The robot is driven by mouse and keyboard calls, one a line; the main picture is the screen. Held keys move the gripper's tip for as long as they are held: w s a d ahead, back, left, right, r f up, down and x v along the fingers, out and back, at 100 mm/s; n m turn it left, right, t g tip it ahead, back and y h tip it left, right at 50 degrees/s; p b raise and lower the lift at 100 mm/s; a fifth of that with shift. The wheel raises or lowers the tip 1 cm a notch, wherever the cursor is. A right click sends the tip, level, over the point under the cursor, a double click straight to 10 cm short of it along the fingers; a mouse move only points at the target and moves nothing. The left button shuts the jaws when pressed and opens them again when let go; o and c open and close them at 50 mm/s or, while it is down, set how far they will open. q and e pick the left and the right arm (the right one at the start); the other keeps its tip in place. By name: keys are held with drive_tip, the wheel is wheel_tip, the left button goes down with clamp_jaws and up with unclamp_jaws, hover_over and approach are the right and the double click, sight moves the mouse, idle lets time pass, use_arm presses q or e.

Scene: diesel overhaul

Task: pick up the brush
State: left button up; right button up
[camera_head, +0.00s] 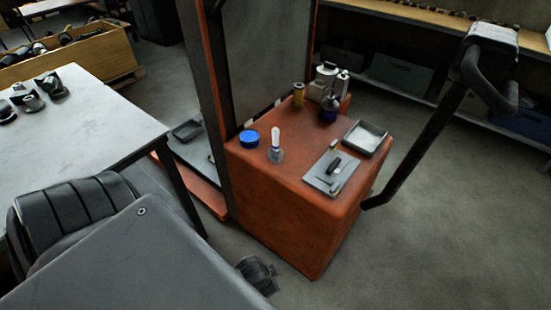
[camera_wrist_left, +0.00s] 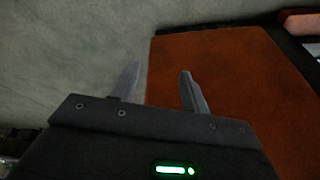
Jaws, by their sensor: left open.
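Several small items stand on the orange cabinet (camera_head: 290,215) in the head view. A white-handled tool (camera_head: 275,145) stands upright at its left, and a dark tool (camera_head: 334,164) lies on a grey plate (camera_head: 316,181). Which of these is the brush I cannot tell for sure. My left gripper (camera_wrist_left: 160,75) is open and empty in the left wrist view. Its two fingers are apart, by the edge of the orange surface, with floor to the left. No brush shows between them. My right gripper is not in view.
A blue-lidded can (camera_head: 249,138), a yellow-brown cylinder (camera_head: 298,94), a dark blue bottle (camera_head: 329,108) and a grey tray (camera_head: 364,138) share the cabinet top. A dark handlebar (camera_head: 425,135) rises at its right. A grey table (camera_head: 90,125) stands left.

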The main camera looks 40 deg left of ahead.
use_arm(q)
drive_tip(key=w+d+r+m+t+p, duration=0.15)
drive_tip(key=w+r, duration=0.25)
drive_tip(key=r, duration=0.8)
drive_tip(key=w+d+r+m+t+h+p, duration=0.15)
drive_tip(key=w+d+r+m, duration=0.25)
drive_tip(key=w+r+m, duration=0.5)
drive_tip(key=w+d+r+m+t+h, duration=0.1)
drive_tip(key=w+d+r+m+h, duration=0.2)
drive_tip(key=w+r+m, duration=0.6)
drive_tip(key=m+g+y, duration=0.5)
drive_tip(key=m, duration=0.7)
approach(275, 129)
drive_tip(key=x, duration=0.2)
drive_tip(key=b+x, duration=0.1)
drive_tip(key=x, duration=0.4)
drive_tip(key=shift+s+a+f+b, duration=0.15)
drive_tip(key=shift+f+b, duration=0.1)
drive_tip(key=shift+b, duration=0.15)
drive_tip(key=shift+w+p+x, duration=0.15)
drive_tip(key=shift+p+x, duration=0.2)
drive_tip(key=shift+x, duration=0.9)
drive_tip(key=shift+w+p+x, duration=0.15)
drive_tip(key=shift+p+x, duration=0.15)
drive_tip(key=shift+x, duration=1)
drive_tip(key=shift+t, duration=0.3)
